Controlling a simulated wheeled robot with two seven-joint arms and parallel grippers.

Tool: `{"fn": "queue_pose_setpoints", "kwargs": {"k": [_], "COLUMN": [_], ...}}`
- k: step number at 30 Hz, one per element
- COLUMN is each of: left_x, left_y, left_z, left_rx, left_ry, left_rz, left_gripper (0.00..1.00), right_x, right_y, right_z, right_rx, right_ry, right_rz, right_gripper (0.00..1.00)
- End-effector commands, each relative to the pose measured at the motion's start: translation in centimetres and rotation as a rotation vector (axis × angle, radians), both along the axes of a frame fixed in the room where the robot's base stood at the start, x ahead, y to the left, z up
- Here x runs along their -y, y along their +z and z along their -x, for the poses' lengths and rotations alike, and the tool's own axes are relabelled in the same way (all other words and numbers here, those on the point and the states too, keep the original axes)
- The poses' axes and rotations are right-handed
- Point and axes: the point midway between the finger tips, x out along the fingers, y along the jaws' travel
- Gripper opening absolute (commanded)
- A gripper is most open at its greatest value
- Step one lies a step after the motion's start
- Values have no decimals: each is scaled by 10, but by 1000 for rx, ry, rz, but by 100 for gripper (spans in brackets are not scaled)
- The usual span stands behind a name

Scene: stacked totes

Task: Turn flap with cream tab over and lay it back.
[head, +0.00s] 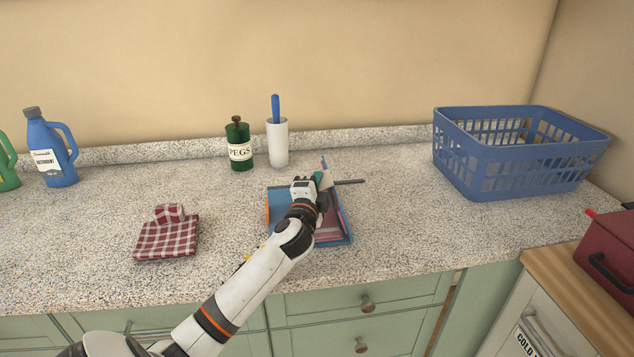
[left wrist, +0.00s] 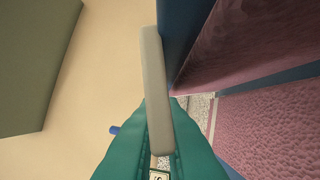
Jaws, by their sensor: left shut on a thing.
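A blue folder-like object (head: 342,241) with pinkish-maroon inner faces (head: 331,224) lies on the counter, partly hidden by my left arm. In the left wrist view a flap with a blue edge and pink face (left wrist: 230,45) stands raised above another pink face (left wrist: 270,125). The cream tab (left wrist: 155,85) runs along its edge, between my teal fingers. My left gripper (head: 323,179) is shut on this tab, over the far part of the object; it also shows in the left wrist view (left wrist: 158,135). My right gripper is not in view.
A folded checked cloth (head: 167,238) lies to the left. A green pegs jar (head: 238,143) and a white cup (head: 277,143) with a blue handle stand behind. A blue basket (head: 505,165) is at the right. Speckled counter (head: 400,220) is clear between.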

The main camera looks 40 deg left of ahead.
Motion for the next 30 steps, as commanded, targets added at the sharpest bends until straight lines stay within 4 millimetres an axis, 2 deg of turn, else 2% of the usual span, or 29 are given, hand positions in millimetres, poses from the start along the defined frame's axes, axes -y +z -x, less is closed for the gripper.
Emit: {"fn": "queue_pose_setpoints", "kwargs": {"k": [1,4,12,16,30], "left_x": [0,0,0,5,46], "left_y": [-7,-6,-3,-5,-13], "left_z": [1,0,1,8,89], "left_rx": [-14,-13,-6,-7,-9], "left_ry": [4,3,1,0,2], "left_rz": [3,3,1,2,3], "left_gripper": [13,28,28,28,28], "right_x": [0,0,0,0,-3], "right_y": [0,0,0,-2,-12], "right_z": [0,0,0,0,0], "right_rx": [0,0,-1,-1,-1], "right_ry": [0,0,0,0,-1], "right_rz": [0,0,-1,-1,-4], "right_gripper": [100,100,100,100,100]}}
